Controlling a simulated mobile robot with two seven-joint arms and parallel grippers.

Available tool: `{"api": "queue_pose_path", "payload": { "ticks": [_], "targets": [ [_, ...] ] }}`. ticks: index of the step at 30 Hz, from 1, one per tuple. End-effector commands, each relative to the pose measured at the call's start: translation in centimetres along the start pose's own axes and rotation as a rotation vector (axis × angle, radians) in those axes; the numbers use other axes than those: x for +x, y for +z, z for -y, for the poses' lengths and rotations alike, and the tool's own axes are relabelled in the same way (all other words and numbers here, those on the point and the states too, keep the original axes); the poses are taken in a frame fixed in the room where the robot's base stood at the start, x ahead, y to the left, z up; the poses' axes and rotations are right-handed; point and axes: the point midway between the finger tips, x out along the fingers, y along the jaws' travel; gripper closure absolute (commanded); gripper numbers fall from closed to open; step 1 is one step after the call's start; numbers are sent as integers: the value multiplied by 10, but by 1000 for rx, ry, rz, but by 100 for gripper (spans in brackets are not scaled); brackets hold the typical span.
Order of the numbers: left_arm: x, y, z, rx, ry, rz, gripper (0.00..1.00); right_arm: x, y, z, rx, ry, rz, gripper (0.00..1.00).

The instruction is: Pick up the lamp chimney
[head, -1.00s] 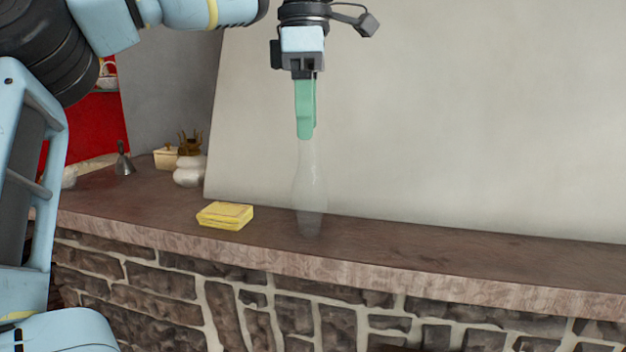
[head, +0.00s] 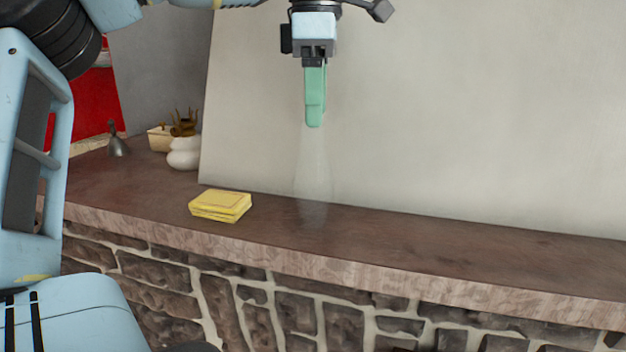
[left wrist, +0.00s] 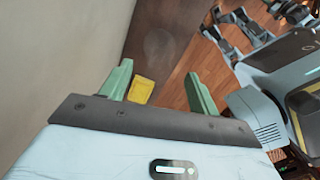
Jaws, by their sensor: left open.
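The lamp chimney (head: 313,178) is a clear, very faint glass tube standing upright on the mantel shelf, against the pale wall panel. My left gripper (head: 314,124) points down with its green fingers just above the chimney's upper end in the head view. I cannot tell whether they touch. In the left wrist view the fingers of my left gripper (left wrist: 158,70) are spread apart with nothing held between them. A faint round outline (left wrist: 158,45), probably the chimney, shows beyond the fingertips. My right gripper is not in view.
A yellow box-like stack (head: 221,205) lies on the brown mantel (head: 450,245), left of the chimney. A white pot with a plant (head: 184,150), a cream box (head: 159,138) and a grey bell-shaped item (head: 117,140) stand farther left. The mantel's right side is clear.

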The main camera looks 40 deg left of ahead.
Motion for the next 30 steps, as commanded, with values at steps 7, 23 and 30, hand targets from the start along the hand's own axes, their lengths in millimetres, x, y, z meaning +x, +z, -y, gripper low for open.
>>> {"api": "queue_pose_path", "payload": {
  "ticks": [7,23,30],
  "targets": [
    [9,-2,0,0,-1,0,39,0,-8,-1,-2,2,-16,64],
    [53,-2,-1,-1,1,0,39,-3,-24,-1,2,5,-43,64],
    [53,-2,-1,0,1,0,58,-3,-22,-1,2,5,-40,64]
  ]
}}
